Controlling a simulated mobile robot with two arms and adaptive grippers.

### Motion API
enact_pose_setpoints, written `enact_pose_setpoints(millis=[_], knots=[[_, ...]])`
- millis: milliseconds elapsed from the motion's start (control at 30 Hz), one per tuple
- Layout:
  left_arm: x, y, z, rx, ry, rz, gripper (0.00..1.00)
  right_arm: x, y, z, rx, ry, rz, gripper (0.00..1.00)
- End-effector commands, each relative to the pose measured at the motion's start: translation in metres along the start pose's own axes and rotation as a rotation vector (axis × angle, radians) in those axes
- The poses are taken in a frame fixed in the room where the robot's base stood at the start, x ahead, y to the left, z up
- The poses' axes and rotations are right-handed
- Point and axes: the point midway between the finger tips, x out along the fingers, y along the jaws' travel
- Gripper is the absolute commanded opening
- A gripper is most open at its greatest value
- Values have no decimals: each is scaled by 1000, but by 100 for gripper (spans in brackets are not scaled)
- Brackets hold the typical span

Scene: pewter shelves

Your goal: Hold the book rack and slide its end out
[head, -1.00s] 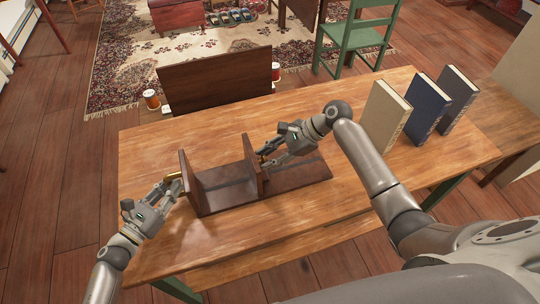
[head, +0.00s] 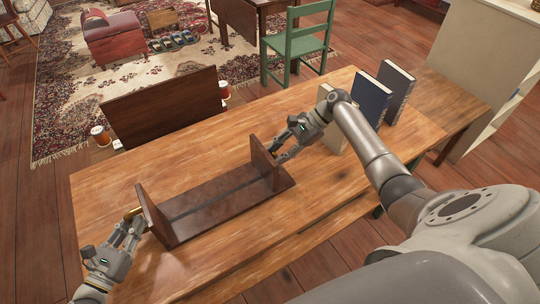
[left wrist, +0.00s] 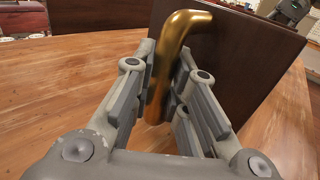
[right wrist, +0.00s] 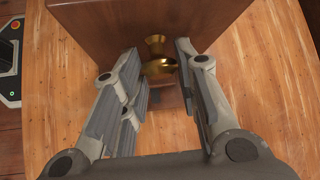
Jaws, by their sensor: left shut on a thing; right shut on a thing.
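The dark brown wooden book rack (head: 215,205) lies on the table with a groove along its base. Its left end board (head: 154,216) carries a brass handle (left wrist: 165,65). My left gripper (head: 132,218) is shut on this handle at the rack's left. The sliding end (head: 264,163) stands upright near the right end of the base, leaving a long empty span between the two boards. My right gripper (head: 279,155) is shut on the sliding end's brass knob (right wrist: 157,62), on its outer side. The knob's contact with the fingers is partly hidden.
The wooden table (head: 110,185) has clear room in front of the rack. A dark blue book (head: 370,101) and a dark grey book (head: 398,92) stand at the back right, with a cream book (head: 325,95) partly behind my right arm. A dark chair back (head: 165,107) stands behind the table.

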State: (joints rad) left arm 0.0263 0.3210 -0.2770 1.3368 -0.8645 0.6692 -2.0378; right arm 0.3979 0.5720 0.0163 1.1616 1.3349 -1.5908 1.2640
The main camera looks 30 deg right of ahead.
Motion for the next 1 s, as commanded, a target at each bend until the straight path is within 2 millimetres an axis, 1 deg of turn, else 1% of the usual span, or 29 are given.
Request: enact_pose_setpoints(millis=[300,333,467,500,833,933,1000], knots=[[-1,2,0,1,2,4,0,-1,0,-2,1,3,-1,0],[-1,2,0,1,2,4,0,-1,0,-2,1,3,-1,31],[-1,2,0,1,2,4,0,-1,0,-1,1,2,0,48],[-1,2,0,1,2,3,0,-1,0,-1,1,2,0,51],[0,1,0,1,1,3,0,-3,0,-1,0,1,0,51],[0,1,0,1,1,2,0,-13,0,-1,0,2,0,51],[0,1,0,1,1,2,0,-24,0,-1,0,4,-2,51]])
